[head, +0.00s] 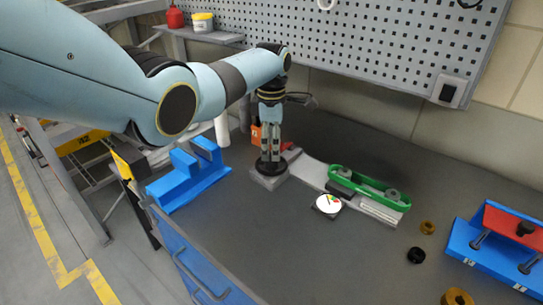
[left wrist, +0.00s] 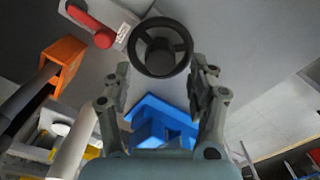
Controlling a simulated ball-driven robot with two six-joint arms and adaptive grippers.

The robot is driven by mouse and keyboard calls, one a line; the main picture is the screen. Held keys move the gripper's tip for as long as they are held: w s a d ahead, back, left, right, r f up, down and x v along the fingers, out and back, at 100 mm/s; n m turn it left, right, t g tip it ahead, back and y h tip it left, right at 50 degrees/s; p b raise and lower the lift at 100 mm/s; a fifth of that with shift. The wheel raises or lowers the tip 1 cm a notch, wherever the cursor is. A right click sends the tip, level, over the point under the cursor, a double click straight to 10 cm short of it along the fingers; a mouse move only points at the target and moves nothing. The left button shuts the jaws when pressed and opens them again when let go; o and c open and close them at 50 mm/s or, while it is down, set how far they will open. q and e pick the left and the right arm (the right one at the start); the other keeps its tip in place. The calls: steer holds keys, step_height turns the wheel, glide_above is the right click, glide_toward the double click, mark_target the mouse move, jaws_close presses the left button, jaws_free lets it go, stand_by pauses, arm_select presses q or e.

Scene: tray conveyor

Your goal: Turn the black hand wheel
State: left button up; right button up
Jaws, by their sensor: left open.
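The black hand wheel (left wrist: 160,24) has a round rim with spokes and fills the upper middle of the left wrist view. In the head view the wheel (head: 282,170) sits on a grey block on the bench, largely hidden by my gripper. My left gripper (head: 270,158) points down right above the wheel. In the left wrist view its two fingers (left wrist: 161,76) stand apart, with the wheel ahead of the gap between them. The gripper is open and holds nothing; I cannot tell whether a fingertip touches the rim. My right gripper does not show.
A red lever (left wrist: 92,25) and an orange box (left wrist: 65,62) are close to the wheel. A blue bracket (head: 190,183) stands at the bench's left edge. A green loop (head: 368,184) and a white dial (head: 328,203) lie to the right.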

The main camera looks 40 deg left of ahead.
mark_target(271, 156)
arm_select(q)
steer(key=shift+f+b, duration=0.4)
steer(key=shift+f, duration=1.4)
steer(key=shift+c, duration=0.2)
steer(key=c, duration=1.1)
